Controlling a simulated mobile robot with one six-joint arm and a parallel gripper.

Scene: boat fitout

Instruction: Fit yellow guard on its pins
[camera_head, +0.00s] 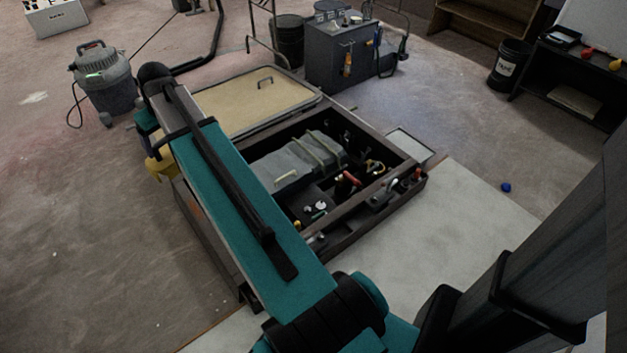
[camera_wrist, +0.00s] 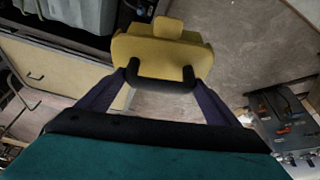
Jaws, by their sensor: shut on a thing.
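The yellow guard (camera_wrist: 163,52) is a rounded yellow block with a small raised tab and a black handle bar. My gripper (camera_wrist: 162,82) is shut on the guard's handle in the wrist view, one finger at each side. In the head view only part of the yellow guard (camera_head: 160,167) shows, behind the far end of my arm at the left side of the open engine bay. Most of my gripper is hidden there. I cannot make out the pins in either view.
The engine bay frame (camera_head: 358,203) holds a grey engine (camera_head: 290,165), hoses and several small fittings. A beige hatch panel (camera_head: 245,105) lies behind it. A grey vacuum (camera_head: 103,80) stands at the left. The floor left of the bay is clear.

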